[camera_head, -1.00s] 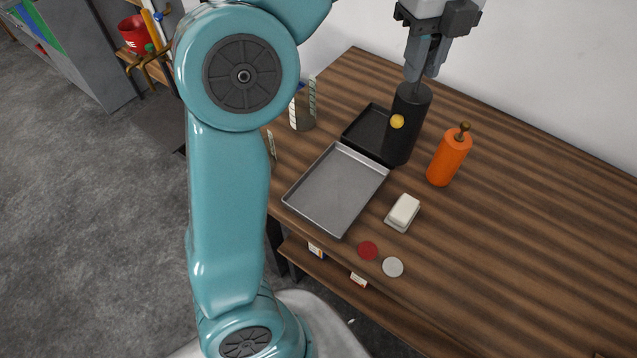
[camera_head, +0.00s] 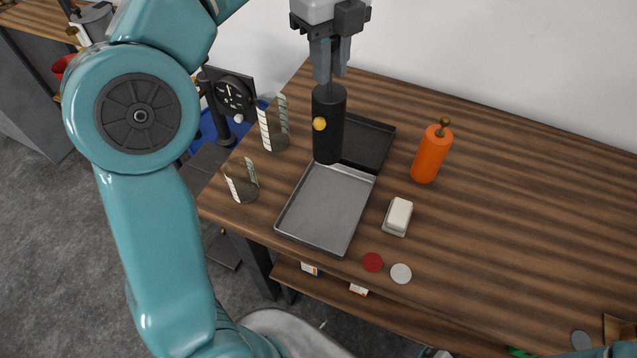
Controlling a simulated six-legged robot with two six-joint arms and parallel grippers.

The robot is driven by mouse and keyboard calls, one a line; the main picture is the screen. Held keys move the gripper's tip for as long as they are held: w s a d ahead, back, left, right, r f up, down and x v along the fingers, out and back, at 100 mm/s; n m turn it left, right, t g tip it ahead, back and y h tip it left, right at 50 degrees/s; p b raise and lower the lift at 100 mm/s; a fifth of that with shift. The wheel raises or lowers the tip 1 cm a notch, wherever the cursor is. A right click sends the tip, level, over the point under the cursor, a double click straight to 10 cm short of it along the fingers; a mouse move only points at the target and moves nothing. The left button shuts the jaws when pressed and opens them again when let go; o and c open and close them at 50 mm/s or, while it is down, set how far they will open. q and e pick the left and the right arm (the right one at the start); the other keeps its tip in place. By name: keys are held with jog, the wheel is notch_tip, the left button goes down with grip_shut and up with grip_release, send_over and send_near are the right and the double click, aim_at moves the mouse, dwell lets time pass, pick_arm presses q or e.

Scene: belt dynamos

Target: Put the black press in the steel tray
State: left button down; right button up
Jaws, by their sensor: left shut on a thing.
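The black press (camera_head: 329,128) is a tall dark cylinder with a yellow knob on its side and a thin rod on top. My left gripper (camera_head: 331,78) is shut on the rod at its top, and the press hangs upright below it. The steel tray (camera_head: 322,212) lies empty on the table, nearer than the press. The foot of the press shows at the tray's far edge, near its far left corner; its exact height is hard to tell. My right gripper is out of view.
A black tray (camera_head: 372,145) adjoins the steel tray's far side, partly hidden by the press. Glass jars (camera_head: 272,125) stand at the left. An orange bottle (camera_head: 431,155), a butter dish (camera_head: 398,215), a red disc (camera_head: 373,262) and a white disc (camera_head: 401,273) sit right. The table's right side is largely clear.

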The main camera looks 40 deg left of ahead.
aim_at(330, 150)
pick_arm(q)
jog(key=f, duration=0.4)
jog(key=f+b, duration=0.1)
jog(key=f, duration=0.4)
jog(key=f+b, duration=0.1)
jog(key=f, duration=0.4)
jog(key=shift+d+f, duration=0.15)
jog(key=shift+d, duration=0.15)
jog(key=shift+d+f, duration=0.1)
jog(key=shift+f, duration=0.15)
notch_tip(330, 150, down, 4)
jog(key=shift+r+b, duration=0.1)
jog(key=shift+b, duration=0.2)
jog(key=shift+f, duration=0.2)
jog(key=c, duration=1)
grip_release()
jog(key=shift+r, duration=0.1)
